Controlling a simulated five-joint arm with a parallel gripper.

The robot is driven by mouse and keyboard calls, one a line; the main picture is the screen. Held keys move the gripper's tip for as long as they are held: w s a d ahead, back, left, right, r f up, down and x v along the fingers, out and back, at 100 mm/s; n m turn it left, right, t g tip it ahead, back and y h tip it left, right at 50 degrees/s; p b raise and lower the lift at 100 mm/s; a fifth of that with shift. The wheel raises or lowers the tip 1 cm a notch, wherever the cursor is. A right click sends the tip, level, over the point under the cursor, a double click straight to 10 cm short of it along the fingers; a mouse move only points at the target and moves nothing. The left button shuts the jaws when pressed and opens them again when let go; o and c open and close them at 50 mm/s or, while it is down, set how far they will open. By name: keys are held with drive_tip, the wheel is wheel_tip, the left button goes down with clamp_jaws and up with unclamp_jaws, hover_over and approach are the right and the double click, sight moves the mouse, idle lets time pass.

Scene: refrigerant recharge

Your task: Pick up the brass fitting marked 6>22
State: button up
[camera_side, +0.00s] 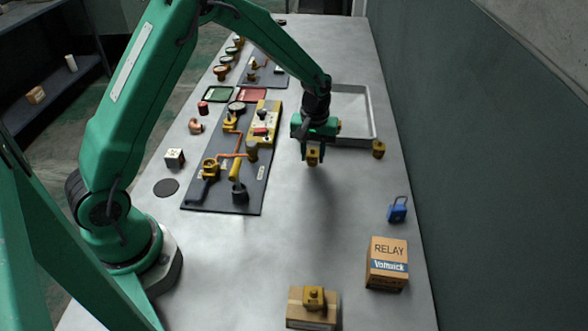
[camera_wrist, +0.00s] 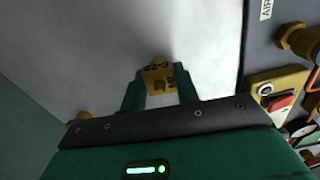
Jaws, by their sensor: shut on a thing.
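My gripper (camera_side: 313,146) is shut on a brass fitting (camera_side: 313,158), which appears to hang a little above the bench. The held fitting (camera_wrist: 159,79) also shows in the wrist view between the two green fingers of my gripper (camera_wrist: 160,88). Dark characters are on its face, but they are too small and turned to read surely. A second brass fitting (camera_side: 378,149) stands on the bench by the tray's near right corner. A third brass fitting (camera_side: 314,297) sits on a cardboard box at the front. Their markings cannot be read.
A grey tray (camera_side: 373,112) lies behind my gripper. A dark board (camera_side: 225,200) with valves and copper pipe is to the left. A relay box (camera_side: 387,264), a blue padlock (camera_side: 397,209) and a cardboard box (camera_side: 311,318) stand nearer. The bench between is clear.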

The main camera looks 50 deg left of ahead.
sight(314, 154)
drive_tip(key=r, duration=0.3)
drive_tip(key=shift+s+d+r, duration=0.15)
drive_tip(key=shift+d+r, duration=0.1)
drive_tip(key=shift+d, duration=0.15)
drive_tip(key=s+d+r, duration=0.5)
drive_tip(key=d+r, duration=0.1)
drive_tip(key=d, duration=0.3)
drive_tip(key=shift+s+d+r, duration=0.15)
drive_tip(key=shift+s+r, duration=0.05)
drive_tip(key=shift+s, duration=0.1)
